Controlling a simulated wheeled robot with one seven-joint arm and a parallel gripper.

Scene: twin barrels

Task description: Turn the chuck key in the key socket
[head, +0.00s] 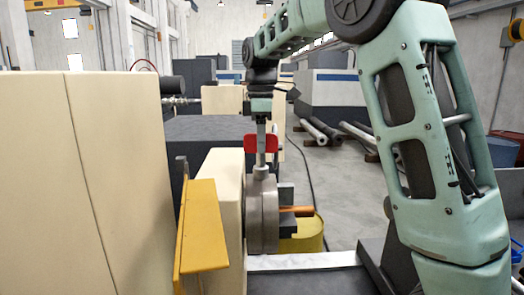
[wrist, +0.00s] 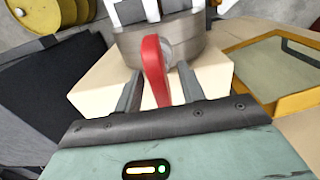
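The chuck key has a red crossbar handle (head: 250,144) and a grey stem that stands upright on top of the grey round chuck (head: 263,222). The key socket itself is hidden under the stem's base. My gripper (head: 262,148) points down from above at the handle. In the wrist view the red handle (wrist: 154,68) lies lengthwise between my two fingers (wrist: 159,88), with a visible gap on each side. The gripper is open around the handle and not closed on it. The chuck (wrist: 185,40) shows just beyond the handle.
A yellow guard (head: 205,228) and a cream housing (head: 217,195) stand left of the chuck. A large cream cabinet (head: 75,180) fills the left. An orange bar (head: 298,210) sticks out right of the chuck, near a yellow drum (head: 310,236). Open floor lies further right.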

